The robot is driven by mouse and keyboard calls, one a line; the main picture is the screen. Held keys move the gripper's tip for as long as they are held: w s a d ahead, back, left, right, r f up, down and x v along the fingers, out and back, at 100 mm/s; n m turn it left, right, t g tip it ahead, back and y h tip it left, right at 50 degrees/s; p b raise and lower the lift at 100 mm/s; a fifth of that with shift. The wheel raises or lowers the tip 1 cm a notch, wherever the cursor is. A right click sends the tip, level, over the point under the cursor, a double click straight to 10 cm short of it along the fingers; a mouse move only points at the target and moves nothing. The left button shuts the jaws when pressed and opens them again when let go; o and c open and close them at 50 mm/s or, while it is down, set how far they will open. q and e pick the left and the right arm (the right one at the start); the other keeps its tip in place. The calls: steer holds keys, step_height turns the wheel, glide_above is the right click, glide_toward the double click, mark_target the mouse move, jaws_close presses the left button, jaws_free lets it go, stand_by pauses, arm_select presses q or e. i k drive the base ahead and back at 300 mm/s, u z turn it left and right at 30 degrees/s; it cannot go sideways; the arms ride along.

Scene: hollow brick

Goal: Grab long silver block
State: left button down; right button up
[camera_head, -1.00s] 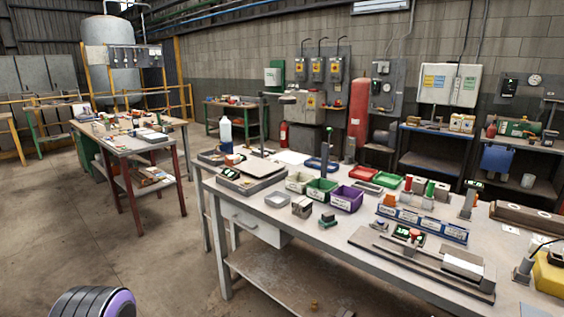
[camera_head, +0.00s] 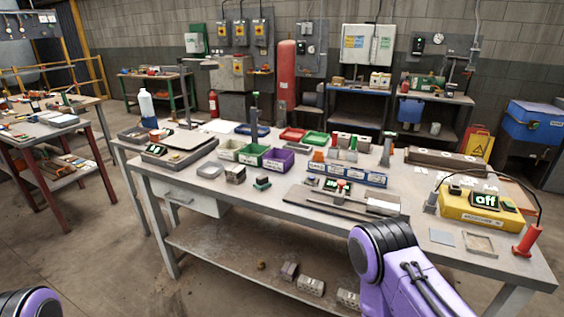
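A long grey-brown block (camera_head: 446,160) lies near the back right of the workbench (camera_head: 262,201). It is the longest plain block in view, but I cannot tell for sure that it is the long silver block. A flat grey fixture with a thin silver rod (camera_head: 325,205) lies near the middle front of the bench. A small grey block (camera_head: 235,174) sits left of it. Purple and black links of my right arm show at the bottom right, and a link of my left arm shows at the bottom left corner. Neither gripper is in view.
Green and purple bins (camera_head: 279,158) stand mid-bench. Several grey bricks (camera_head: 311,285) lie on the lower shelf. Another table (camera_head: 50,130) stands left.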

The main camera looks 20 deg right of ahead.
mark_target(383, 209)
steer(key=z, duration=1.2)
steer(key=k, duration=0.5)
steer(key=z, duration=0.85)
steer(key=i, duration=1.15)
steer(key=u, duration=0.75)
